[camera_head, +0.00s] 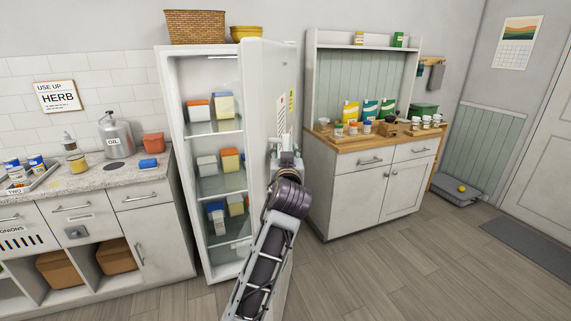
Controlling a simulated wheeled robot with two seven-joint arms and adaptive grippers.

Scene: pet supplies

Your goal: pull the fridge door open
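The white fridge (177,110) stands left of centre, its shelves with cartons and tubs in plain sight. Its door (262,75) stands open on the right side of the opening. One arm of mine rises from the bottom edge, just left of centre, and leans to the right; I take it as my left. Its gripper (287,150) is in front of the door at mid height, by a pale upright part. The wrist hides the fingers' contact, so I cannot tell whether they hold the handle. My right gripper is out of view.
A white cabinet (345,200) with jars and bags on top stands to the right. A basket (194,27) sits on the fridge.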

